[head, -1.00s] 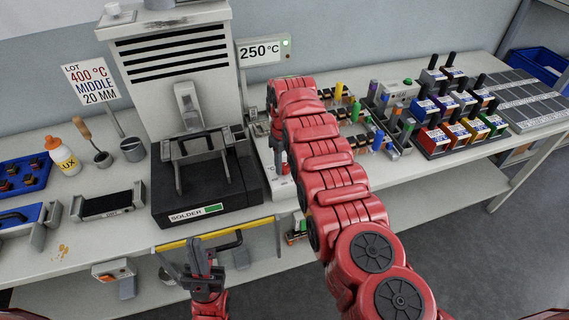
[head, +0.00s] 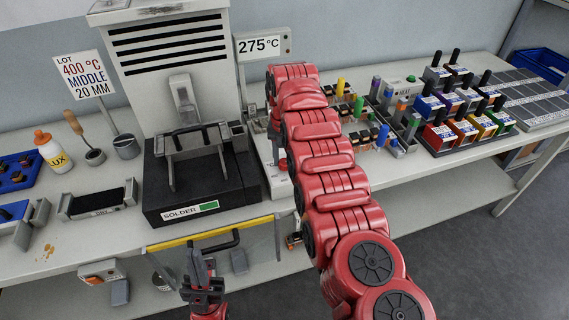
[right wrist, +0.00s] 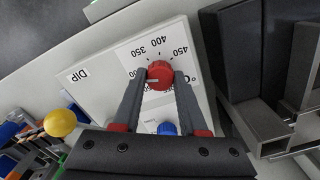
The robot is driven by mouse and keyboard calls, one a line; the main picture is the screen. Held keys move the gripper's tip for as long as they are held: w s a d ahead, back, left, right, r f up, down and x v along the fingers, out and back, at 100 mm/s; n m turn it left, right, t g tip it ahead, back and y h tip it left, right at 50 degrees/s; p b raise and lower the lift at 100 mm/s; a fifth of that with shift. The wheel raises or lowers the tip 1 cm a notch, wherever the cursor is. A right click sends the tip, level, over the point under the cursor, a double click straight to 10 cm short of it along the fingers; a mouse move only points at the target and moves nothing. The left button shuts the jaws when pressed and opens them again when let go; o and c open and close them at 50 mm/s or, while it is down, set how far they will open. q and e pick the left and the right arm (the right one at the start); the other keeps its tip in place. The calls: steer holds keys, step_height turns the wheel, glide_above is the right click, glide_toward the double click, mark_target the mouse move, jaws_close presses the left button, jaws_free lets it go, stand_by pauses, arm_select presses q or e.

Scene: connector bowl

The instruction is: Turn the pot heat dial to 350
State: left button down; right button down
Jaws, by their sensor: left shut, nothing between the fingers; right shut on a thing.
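The red heat dial (right wrist: 160,73) sits on a pale control panel (right wrist: 100,75) in the right wrist view. Printed numbers 350, 400 and 450 ring it. My right gripper (right wrist: 159,82) is shut on the dial, one finger on each side. In the head view my right arm hides most of the panel and the dial. The temperature display (head: 262,45) reads 275 °C. The solder pot unit (head: 195,205) stands left of the panel. My left gripper (head: 203,280) is shut and empty, low in front of the bench.
A blue knob (right wrist: 167,129) sits close to the dial, between my fingers' bases. A sign (head: 83,76) reads LOT 400 °C MIDDLE 20 MM. A yellow-edged guard (head: 210,233) is at the bench front. Colored bins (head: 465,130) stand at right.

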steer(key=m+b, duration=0.1)
steer(key=m, duration=0.2)
steer(key=shift+m, duration=0.4)
steer(key=m, duration=0.4)
steer(key=shift+m, duration=0.3)
steer(key=shift+c, duration=2.2)
jaws_free()
